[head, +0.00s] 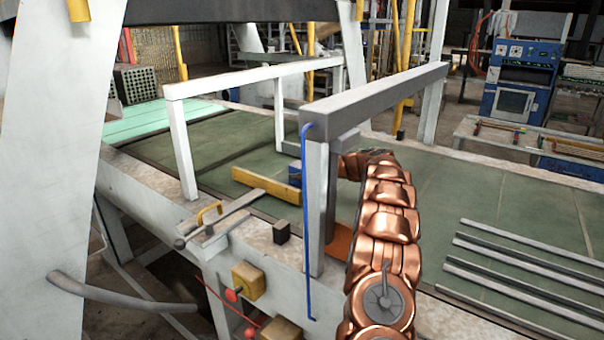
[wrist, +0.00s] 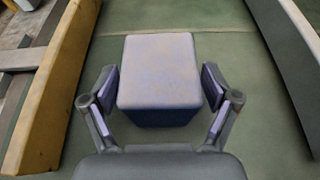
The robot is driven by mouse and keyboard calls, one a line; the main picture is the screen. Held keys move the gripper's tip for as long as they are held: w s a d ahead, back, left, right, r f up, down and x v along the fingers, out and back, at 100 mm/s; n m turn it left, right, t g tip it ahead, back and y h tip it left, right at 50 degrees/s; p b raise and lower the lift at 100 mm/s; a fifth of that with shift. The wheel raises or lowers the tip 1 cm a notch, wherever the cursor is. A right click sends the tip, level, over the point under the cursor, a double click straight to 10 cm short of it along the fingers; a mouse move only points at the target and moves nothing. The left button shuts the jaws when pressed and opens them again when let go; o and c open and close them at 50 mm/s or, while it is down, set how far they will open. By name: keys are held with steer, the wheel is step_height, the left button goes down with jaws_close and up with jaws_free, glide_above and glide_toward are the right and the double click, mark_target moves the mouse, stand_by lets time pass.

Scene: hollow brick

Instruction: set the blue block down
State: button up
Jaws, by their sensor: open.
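The blue block (wrist: 158,72) stands upright on the green table surface in the wrist view, its pale bluish top facing the camera and its dark blue side below. My gripper (wrist: 160,85) is open, with one finger on each side of the block. The fingers are very close to its sides; I cannot tell whether either touches. In the head view a small part of the blue block (head: 295,172) shows beside the yellow beam. The grey frame's post and my arm hide most of my gripper there.
A yellow beam (wrist: 52,85) lies left of the block, and a grey bar (wrist: 290,65) runs along its right. In the head view, a grey frame (head: 375,95) stands close to my copper arm. Several metal bars (head: 520,262) lie at the right. Green surface behind the block is clear.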

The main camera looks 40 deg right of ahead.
steer(key=b+v, duration=0.2)
steer(key=v, duration=1)
steer(key=shift+b, duration=0.4)
